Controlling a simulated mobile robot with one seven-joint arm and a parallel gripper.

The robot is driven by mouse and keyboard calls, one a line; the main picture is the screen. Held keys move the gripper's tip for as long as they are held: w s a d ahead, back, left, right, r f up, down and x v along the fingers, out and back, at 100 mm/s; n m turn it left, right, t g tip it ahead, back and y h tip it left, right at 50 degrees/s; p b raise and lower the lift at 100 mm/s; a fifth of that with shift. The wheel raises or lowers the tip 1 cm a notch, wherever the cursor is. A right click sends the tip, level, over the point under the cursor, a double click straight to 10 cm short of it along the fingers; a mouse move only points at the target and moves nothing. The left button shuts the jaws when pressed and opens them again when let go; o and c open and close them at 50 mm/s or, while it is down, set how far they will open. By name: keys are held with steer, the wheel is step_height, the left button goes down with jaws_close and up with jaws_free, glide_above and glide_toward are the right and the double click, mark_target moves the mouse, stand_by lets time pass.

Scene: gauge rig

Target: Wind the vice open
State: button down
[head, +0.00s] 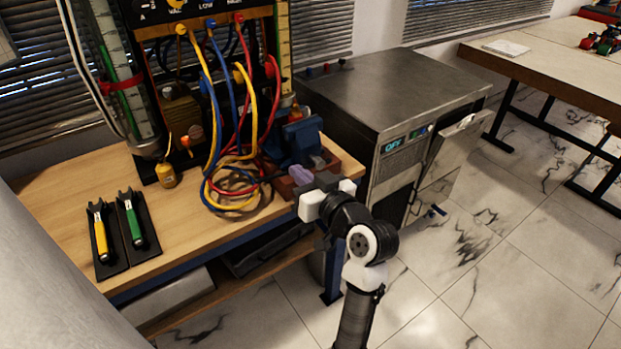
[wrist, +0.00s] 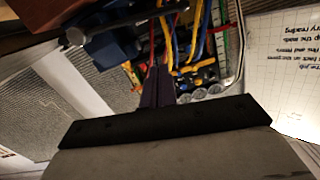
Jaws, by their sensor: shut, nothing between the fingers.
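The blue vice (head: 301,138) stands on a reddish base at the right front corner of the wooden bench, partly hidden behind my gripper. In the wrist view the blue vice (wrist: 108,50) is at the upper left, with a dark handle bar (wrist: 122,26) ending in a round knob. My gripper (head: 300,174) is just in front of the vice, at the bench's front edge. In the wrist view its slim purple fingers (wrist: 157,82) are together with nothing between them. They look apart from the bar, to its right in the picture. How far the vice jaws are open cannot be told.
Yellow, blue and red hoses (head: 232,180) loop over the bench left of the vice. Two tools, a yellow one (head: 101,236) and a green one (head: 133,223), lie in dark holders at the left. A metal cabinet (head: 400,95) stands close on the right.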

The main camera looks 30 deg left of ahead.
steer(key=p, duration=0.2)
glide_above(285, 172)
steer(key=s+d, duration=0.2)
steer(key=s, duration=0.1)
step_height(285, 172, down, 3)
steer(key=shift+w+r, duration=0.1)
steer(key=shift+w, duration=0.05)
steer(key=shift+f, duration=0.65)
steer(key=shift+a+f, duration=0.1)
